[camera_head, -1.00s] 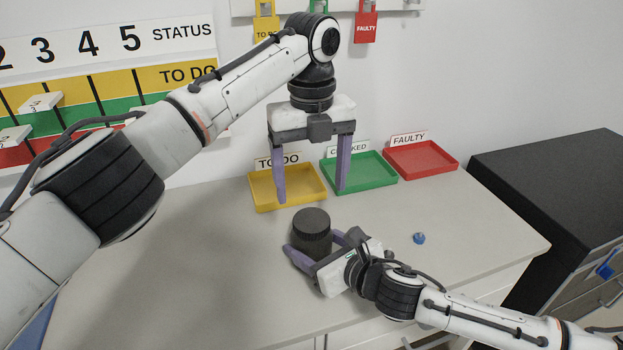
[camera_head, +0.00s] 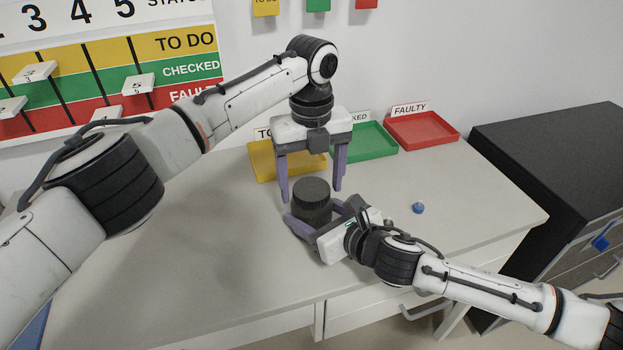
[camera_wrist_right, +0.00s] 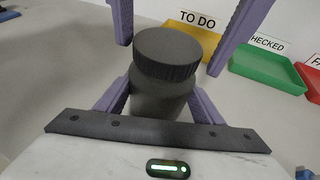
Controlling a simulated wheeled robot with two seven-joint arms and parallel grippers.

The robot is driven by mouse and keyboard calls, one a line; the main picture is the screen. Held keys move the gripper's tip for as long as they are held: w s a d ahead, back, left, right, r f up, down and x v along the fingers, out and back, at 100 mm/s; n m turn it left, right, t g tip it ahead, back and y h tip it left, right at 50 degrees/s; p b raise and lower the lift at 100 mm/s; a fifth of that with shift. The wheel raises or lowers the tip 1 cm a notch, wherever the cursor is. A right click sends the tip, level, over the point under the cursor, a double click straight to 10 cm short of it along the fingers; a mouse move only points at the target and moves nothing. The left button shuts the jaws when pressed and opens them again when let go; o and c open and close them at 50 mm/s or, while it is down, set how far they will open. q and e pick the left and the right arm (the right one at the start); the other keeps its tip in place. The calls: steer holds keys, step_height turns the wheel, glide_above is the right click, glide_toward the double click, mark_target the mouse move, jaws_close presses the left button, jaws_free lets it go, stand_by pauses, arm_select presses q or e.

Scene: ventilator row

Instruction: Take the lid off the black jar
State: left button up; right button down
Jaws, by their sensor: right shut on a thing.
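The black jar (camera_head: 312,212) stands upright on the table with its ridged lid (camera_head: 312,190) on. My right gripper (camera_head: 318,222) is shut on the jar's body from the front right. The right wrist view shows the jar (camera_wrist_right: 158,100) between the purple fingers, with the lid (camera_wrist_right: 168,52) above them. My left gripper (camera_head: 311,192) points down, its purple fingers open and apart on either side of the jar's top, seemingly a little behind it. Its fingertips also show in the right wrist view, left and right of the lid, with visible gaps.
Yellow (camera_head: 262,168), green (camera_head: 392,150) and red (camera_head: 452,138) trays stand along the back of the table. A small blue item (camera_head: 418,208) lies right of the jar. A black cabinet (camera_head: 545,155) stands to the right. The table's left part is clear.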

arm_select(q)
steer(key=c, duration=0.9)
steer(key=shift+o, duration=0.2)
steer(key=n, duration=1)
steer(key=shift+n, duration=0.4)
steer(key=n, duration=1.6)
steer(key=shift+r, duration=0.1)
steer(key=n, duration=1.3)
steer(key=shift+n, duration=0.3)
steer(key=o, duration=1.2)
steer(key=shift+c, duration=0.2)
